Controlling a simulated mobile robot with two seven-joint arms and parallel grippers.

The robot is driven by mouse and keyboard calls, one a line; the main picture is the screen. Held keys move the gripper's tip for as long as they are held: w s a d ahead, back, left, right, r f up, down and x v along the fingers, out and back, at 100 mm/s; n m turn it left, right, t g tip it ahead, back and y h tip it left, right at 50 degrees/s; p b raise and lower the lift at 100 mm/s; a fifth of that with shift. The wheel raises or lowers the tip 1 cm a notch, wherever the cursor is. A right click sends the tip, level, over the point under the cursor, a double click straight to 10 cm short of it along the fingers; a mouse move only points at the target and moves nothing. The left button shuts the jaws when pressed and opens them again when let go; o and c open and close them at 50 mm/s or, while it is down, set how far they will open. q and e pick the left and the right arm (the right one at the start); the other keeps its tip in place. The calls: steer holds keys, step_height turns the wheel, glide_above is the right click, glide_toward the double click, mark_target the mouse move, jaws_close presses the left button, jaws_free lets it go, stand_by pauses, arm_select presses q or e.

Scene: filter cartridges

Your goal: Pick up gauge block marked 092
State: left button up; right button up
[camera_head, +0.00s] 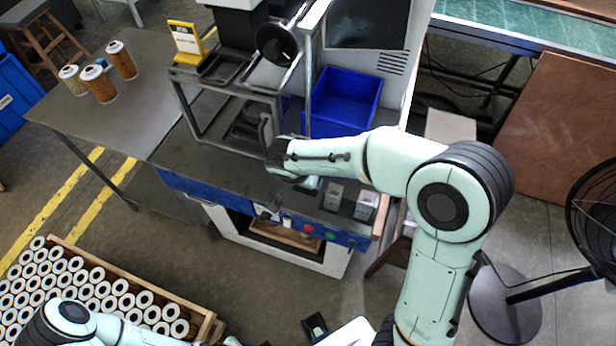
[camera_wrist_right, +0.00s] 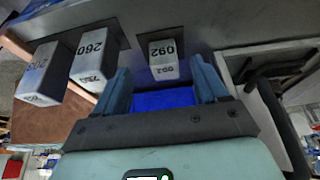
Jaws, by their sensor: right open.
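The gauge block marked 092 (camera_wrist_right: 165,62) stands light grey on a dark pad in the right wrist view, just beyond the fingertips and between them in the picture. My right gripper (camera_wrist_right: 164,84) is open and empty there, apart from the block as far as I can tell. In the head view my right gripper (camera_head: 290,176) is over the workbench and appears to hide block 092. My left arm lies along the bottom edge of the head view; its gripper is too unclear there to read.
A block marked 260 (camera_wrist_right: 92,65) and another block (camera_wrist_right: 42,78) stand beside block 092; both show on the bench in the head view (camera_head: 334,194) (camera_head: 365,206). A blue bin (camera_head: 345,98) is behind. Filter cartridges (camera_head: 100,84) stand on the left table; a crate (camera_head: 205,325) holds many more.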

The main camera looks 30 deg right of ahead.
mark_target(305, 191)
steer(key=shift+a+p+x, duration=0.15)
steer(key=shift+x, duration=1.45)
steer(key=shift+a+p+x, duration=0.15)
steer(key=shift+x, duration=1.4)
steer(key=c, duration=1.2)
